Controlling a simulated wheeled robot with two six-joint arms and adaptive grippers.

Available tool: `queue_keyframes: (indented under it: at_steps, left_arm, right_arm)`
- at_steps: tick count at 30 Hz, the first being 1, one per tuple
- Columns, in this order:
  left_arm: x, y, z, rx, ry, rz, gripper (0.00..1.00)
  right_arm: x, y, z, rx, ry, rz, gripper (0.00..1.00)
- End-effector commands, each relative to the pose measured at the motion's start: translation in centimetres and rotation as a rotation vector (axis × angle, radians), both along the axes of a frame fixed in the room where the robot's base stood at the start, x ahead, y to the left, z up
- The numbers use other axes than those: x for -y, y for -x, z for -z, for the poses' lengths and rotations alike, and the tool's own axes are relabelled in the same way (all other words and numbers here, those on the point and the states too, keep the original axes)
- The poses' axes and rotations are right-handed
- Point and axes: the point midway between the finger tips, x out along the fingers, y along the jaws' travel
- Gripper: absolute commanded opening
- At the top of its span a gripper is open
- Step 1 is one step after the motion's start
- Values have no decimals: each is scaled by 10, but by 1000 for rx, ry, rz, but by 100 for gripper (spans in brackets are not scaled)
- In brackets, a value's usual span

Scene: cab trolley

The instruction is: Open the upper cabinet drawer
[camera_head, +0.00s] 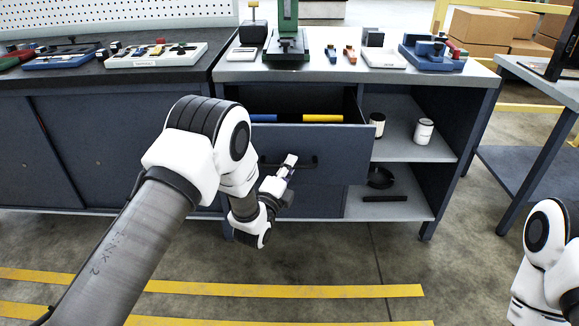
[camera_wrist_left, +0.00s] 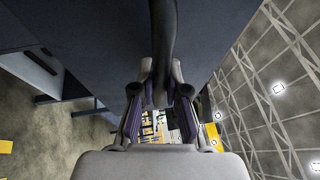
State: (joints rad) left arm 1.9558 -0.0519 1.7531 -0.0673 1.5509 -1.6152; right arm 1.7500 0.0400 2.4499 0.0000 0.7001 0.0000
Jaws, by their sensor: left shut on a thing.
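The upper cabinet drawer (camera_head: 330,146) is a dark blue-grey box pulled out from the cabinet under the grey worktop. A blue item (camera_head: 263,118) and a yellow item (camera_head: 322,118) lie inside it. Its black bar handle (camera_head: 306,165) runs across the front. My left gripper (camera_head: 290,162) is at the handle's left part, shut on it. In the left wrist view the dark handle (camera_wrist_left: 163,45) runs between the two fingers of the gripper (camera_wrist_left: 161,88). Part of the drawer's left side is hidden behind my left arm. My right gripper is out of view; only part of my right arm shows.
Open shelves right of the drawer hold cans (camera_head: 423,131), a black bowl (camera_head: 380,178) and a dark bar (camera_head: 384,198). The worktop (camera_head: 330,72) carries several tools and fixtures. A side table (camera_head: 540,77) stands at right. The floor in front is clear, with yellow stripes.

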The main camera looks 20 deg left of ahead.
Motion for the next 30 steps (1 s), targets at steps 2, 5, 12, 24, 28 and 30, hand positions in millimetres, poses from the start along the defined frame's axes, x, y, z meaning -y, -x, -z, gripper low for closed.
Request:
queue_keyframes:
  at_steps: [2, 5, 12, 24, 28, 30]
  left_arm:
    - [0, 0, 0, 0, 0, 0, 0]
    - [0, 0, 0, 0, 0, 0, 0]
    - [0, 0, 0, 0, 0, 0, 39]
    - [-5, 36, 8, -5, 1, -1, 39]
    - [-9, 70, 15, -7, 0, -1, 39]
    - [-11, 87, 18, -6, 1, -1, 39]
  right_arm:
    - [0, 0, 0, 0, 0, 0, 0]
    - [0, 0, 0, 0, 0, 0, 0]
    - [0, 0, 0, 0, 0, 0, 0]
    - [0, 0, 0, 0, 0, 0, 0]
    - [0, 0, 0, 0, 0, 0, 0]
    - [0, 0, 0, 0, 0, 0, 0]
